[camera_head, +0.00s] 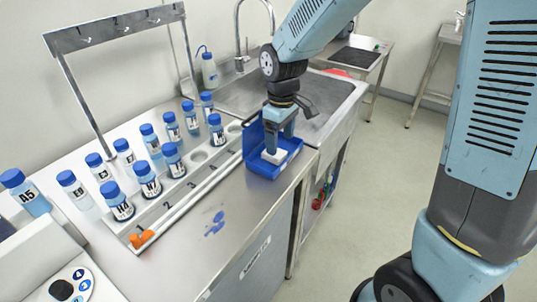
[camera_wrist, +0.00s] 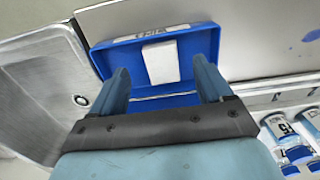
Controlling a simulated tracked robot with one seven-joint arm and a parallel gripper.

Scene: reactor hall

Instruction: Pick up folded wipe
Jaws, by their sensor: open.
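The folded wipe is a small white block (camera_head: 274,156) lying in an open blue bin (camera_head: 262,167) on the steel bench, beside the sink. In the wrist view the white wipe (camera_wrist: 161,62) lies in the blue bin (camera_wrist: 205,42), between and beyond my two fingers. My gripper (camera_head: 275,148) points down into the bin in the head view, over the wipe. In the wrist view my gripper (camera_wrist: 161,82) is open, with a finger to each side of the wipe and gaps between. Whether the fingertips touch the bin floor cannot be told.
A rack (camera_head: 190,190) with several blue-capped bottles stands left of the bin. A sink (camera_head: 325,98) lies behind it. Blue spots (camera_head: 214,224) mark the bench in front. An orange item (camera_head: 142,239) sits at the rack's near end. The bin walls surround the gripper closely.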

